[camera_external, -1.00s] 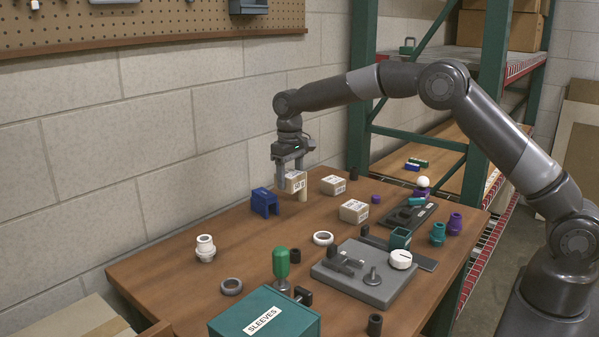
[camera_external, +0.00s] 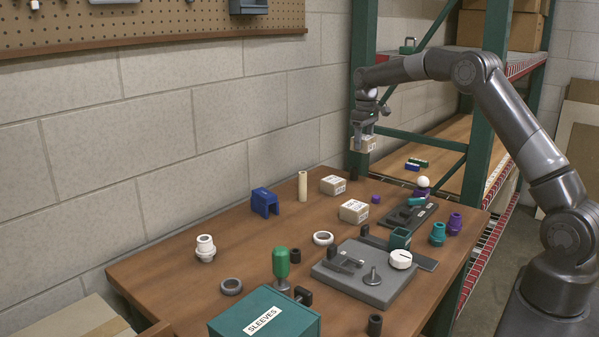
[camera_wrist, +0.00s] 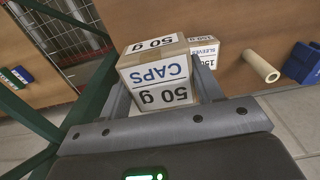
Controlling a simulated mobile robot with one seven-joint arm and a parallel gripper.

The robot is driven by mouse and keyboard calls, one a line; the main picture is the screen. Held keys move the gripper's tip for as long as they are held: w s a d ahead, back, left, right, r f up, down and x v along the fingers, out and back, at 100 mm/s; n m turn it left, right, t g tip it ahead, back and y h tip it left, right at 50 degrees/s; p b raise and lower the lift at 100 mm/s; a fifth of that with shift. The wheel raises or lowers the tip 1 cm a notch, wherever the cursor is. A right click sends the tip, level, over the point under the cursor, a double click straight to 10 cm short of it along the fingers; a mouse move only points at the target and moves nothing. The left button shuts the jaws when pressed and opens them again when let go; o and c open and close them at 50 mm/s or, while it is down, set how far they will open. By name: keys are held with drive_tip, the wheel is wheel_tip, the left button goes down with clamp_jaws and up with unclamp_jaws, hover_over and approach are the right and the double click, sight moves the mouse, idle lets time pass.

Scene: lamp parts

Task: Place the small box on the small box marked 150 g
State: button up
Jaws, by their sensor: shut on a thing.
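My gripper (camera_external: 364,132) is shut on a small brown cardboard box (camera_external: 363,145), high above the back right of the table beside the green shelf post. In the wrist view the held box (camera_wrist: 158,75) reads "CAPS 50 g" and sits between the fingers. A box marked 150 g SLEEVES (camera_wrist: 205,50) shows behind it on the table, partly hidden by the held box and a finger. Two similar boxes stand on the table in the external view: a rear one (camera_external: 333,185) and a nearer one (camera_external: 354,211). The rear one appears to be the 150 g box, judging by its neighbours.
A cream cylinder (camera_external: 302,187) stands upright left of the rear box, with a blue bracket (camera_external: 264,202) beyond. A black cylinder (camera_external: 353,174) stands behind the boxes. The green post (camera_external: 360,80) is close to my gripper. A grey fixture plate (camera_external: 365,275) lies nearer the front.

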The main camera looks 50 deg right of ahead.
drive_tip(key=w+a+f, duration=0.4)
drive_tip(key=a, duration=0.1)
drive_tip(key=w+a+f, duration=0.2)
drive_tip(key=shift+w+a, duration=0.25)
drive_tip(key=shift+w, duration=0.15)
drive_tip(key=shift+f, duration=2)
drive_tip(key=shift+f, duration=0.15)
drive_tip(key=o, duration=1)
drive_tip(key=shift+c, duration=0.2)
